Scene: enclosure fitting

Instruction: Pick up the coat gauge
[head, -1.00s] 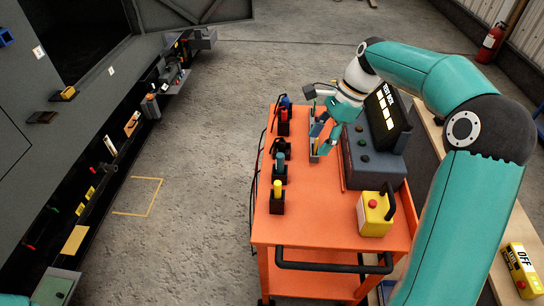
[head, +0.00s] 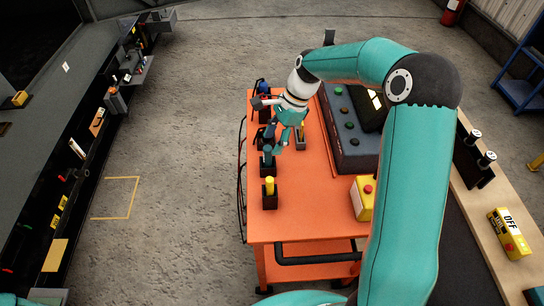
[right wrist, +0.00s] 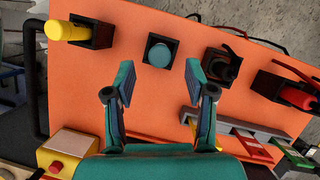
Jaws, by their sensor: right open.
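No label marks the coat gauge. Tools stand in black holders along the left side of the orange cart (head: 310,215). One is a teal-topped round tool (head: 267,155), also in the right wrist view (right wrist: 160,52). A yellow-capped tool (head: 269,186) stands nearer the front; it shows at the upper left in the wrist view (right wrist: 66,31). A black tool (right wrist: 220,66) and a red one (right wrist: 296,95) stand on the other side. My right gripper (head: 284,142) is open and empty. In the wrist view its fingers (right wrist: 159,82) straddle the line to the teal-topped tool, without touching it.
A grey slotted rack (right wrist: 245,133) with colored pieces lies close to my right fingers. A dark console with buttons (head: 347,127) stands right of the tools, and a yellow box with a red button (head: 363,197) is nearer the front. The cart's front strip is clear.

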